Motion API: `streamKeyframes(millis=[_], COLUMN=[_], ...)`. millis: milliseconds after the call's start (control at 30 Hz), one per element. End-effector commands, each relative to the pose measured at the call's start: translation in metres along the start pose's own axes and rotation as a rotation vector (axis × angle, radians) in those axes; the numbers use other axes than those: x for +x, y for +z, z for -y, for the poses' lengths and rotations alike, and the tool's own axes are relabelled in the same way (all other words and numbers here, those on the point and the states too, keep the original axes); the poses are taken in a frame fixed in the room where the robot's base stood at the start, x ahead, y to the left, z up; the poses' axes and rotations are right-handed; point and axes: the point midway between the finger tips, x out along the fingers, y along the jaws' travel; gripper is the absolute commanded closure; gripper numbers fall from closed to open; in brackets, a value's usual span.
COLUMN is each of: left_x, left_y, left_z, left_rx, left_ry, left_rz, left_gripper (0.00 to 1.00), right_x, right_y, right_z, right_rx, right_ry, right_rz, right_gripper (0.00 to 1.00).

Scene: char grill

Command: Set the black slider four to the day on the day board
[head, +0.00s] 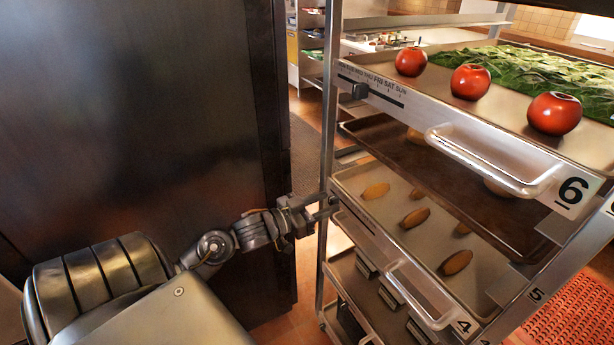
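My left gripper (326,206) reaches in from the left, with its fingertips at the left end of the front rail of the rack's level marked 4 (463,326). A dark slot (356,220) runs along that rail just right of the fingertips. I cannot make out black slider four; the fingers cover the slot's left end. I cannot tell whether the fingers are open or shut. The top rail, marked 6 (572,192), carries a strip of day names (385,84) and a black slider (360,91) near its left end. No separate day board shows clearly. My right gripper is out of view.
Metal handles stick out from the top rail (490,168) and the lower rail (415,295). Tomatoes (470,82) and green leaves (545,75) lie on the top tray. A dark panel (140,110) stands close on the left, with a narrow gap before the rack.

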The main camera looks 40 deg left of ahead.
Motion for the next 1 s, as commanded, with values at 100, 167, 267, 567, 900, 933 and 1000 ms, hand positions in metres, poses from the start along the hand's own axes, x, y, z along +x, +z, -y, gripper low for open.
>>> streamKeyframes(millis=[100,167,267,567,900,933,1000], left_x=[-0.023,-0.035,-0.054,-0.09,-0.094,-0.094,-0.094], left_y=[0.004,0.004,0.003,0.001,0.0,0.0,0.0], left_z=[-0.001,-0.001,0.0,0.0,0.0,0.0,0.0], left_rx=[0.001,0.0,0.0,0.0,0.0,0.0,0.0], left_ry=[0.0,0.001,-0.001,-0.001,0.0,0.0,0.0], left_rz=[0.005,0.005,0.005,0.002,0.0,0.0,0.0], left_gripper=[0.6,0.6,0.6,0.6,0.6,0.6,0.6], right_x=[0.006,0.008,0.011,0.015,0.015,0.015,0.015], right_y=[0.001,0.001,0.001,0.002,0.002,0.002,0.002], right_z=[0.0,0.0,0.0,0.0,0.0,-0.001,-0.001], right_rx=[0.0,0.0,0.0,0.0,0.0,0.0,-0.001], right_ry=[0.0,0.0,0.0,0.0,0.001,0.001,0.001], right_rz=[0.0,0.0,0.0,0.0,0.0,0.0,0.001], right_gripper=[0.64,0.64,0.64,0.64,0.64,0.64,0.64])
